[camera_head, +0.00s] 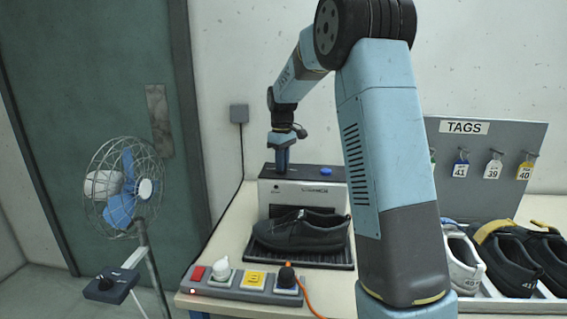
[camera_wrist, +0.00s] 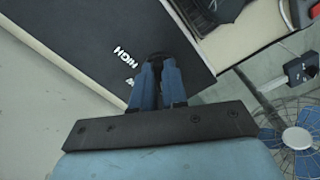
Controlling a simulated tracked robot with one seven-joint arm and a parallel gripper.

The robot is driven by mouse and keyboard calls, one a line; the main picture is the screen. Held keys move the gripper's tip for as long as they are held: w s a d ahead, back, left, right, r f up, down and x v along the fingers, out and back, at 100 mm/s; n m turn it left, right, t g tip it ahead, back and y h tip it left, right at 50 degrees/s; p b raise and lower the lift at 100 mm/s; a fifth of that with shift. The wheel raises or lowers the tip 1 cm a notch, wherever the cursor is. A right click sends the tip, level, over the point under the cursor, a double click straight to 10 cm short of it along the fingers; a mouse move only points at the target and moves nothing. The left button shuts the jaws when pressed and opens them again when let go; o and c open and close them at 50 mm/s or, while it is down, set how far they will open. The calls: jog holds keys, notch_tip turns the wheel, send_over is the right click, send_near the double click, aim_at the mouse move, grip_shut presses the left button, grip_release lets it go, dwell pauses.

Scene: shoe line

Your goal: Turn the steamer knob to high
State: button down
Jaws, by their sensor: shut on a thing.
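The steamer (camera_head: 305,195) stands on the table with a dark top; a dark shoe rests on the tray at its front. My gripper (camera_head: 281,168) points straight down at the left part of the steamer's top. In the wrist view, my gripper (camera_wrist: 158,64) has its two blue fingers close together on a dark knob, mostly hidden by the fingers. The steamer's black top (camera_wrist: 85,35) also shows there, with the white word HIGH near the fingers and another label partly hidden. The knob's pointer direction cannot be made out.
A blue button (camera_head: 326,171) sits right of my gripper on the steamer. A power strip (camera_head: 230,291) with plugs lies in front. A fan (camera_head: 125,190) stands left. A tag board (camera_head: 510,140) and several shoes are at right.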

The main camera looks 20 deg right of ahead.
jog(key=shift+d, duration=0.25)
jog(key=shift+a, duration=0.25)
jog(key=m, duration=0.5)
jog(key=shift+a+m, duration=0.15)
jog(key=shift+m, duration=0.15)
jog(key=m, duration=0.6)
jog(key=shift+a, duration=0.1)
jog(key=m, duration=0.6)
jog(key=shift+a+m, duration=0.1)
jog(key=shift+m, duration=0.2)
jog(key=m, duration=0.5)
jog(key=shift+w+m, duration=0.15)
jog(key=shift+m, duration=0.15)
jog(key=c, duration=1.2)
grip_release()
jog(key=shift+o, duration=0.2)
